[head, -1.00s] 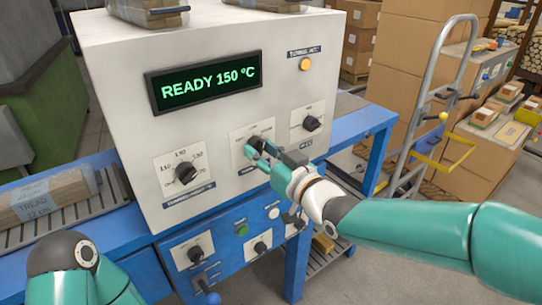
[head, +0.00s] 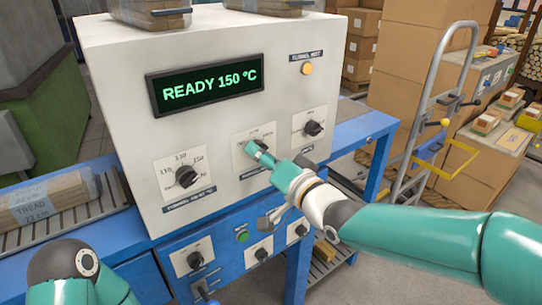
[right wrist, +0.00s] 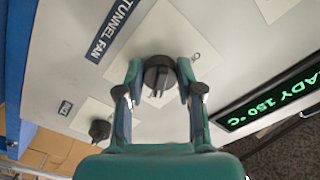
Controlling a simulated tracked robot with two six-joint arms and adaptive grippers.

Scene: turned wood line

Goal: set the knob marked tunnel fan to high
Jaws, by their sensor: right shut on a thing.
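The tunnel fan knob (right wrist: 158,74) is dark and round on a white plate, under a blue TUNNEL FAN label (right wrist: 110,28) in the right wrist view. My right gripper (right wrist: 157,80) has one finger on each side of the knob and is shut on it. In the head view my right gripper (head: 257,151) reaches the middle plate (head: 243,135) of the white machine front and covers most of the knob. The knob's setting cannot be read clearly. My left gripper is out of view; only part of my left arm shows at the lower left.
A temperature knob (head: 186,176) is left of the middle plate, and another knob (head: 313,128) is to its right. A green display (head: 208,88) reads READY 150 °C. Smaller knobs sit on the blue panel (head: 225,255) below. A hand truck (head: 440,100) stands at the right.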

